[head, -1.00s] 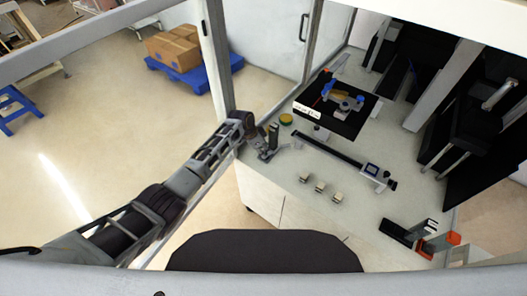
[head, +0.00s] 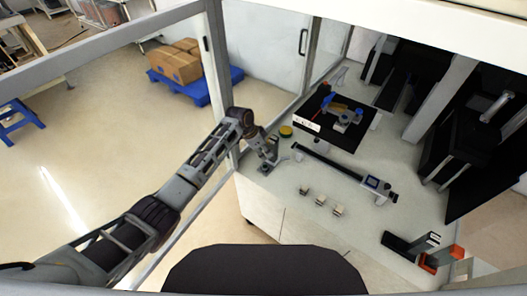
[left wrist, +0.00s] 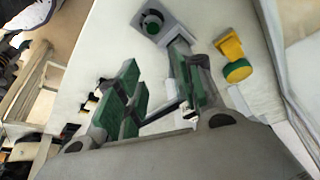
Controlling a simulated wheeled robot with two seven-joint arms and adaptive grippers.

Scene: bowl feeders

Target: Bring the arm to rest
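My left arm reaches in from the left in the head view, with its left gripper (head: 268,160) over the left end of the pale table (head: 270,190). In the left wrist view the gripper (left wrist: 165,100) has its two green-padded fingers apart, with no held object visible between them. A grey square piece with a green round knob (left wrist: 152,22) lies beyond the fingertips. A yellow and green piece (left wrist: 236,62) is beside the right finger; it also shows in the head view (head: 286,131). My right gripper is in neither view.
A black plate with a small mechanism (head: 335,125) stands at the table's back. A long dark bar (head: 330,162) and several small blocks (head: 320,200) lie in front. Black and orange pieces (head: 440,258) are at the right front. A frame post (head: 220,80) stands close to my left arm.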

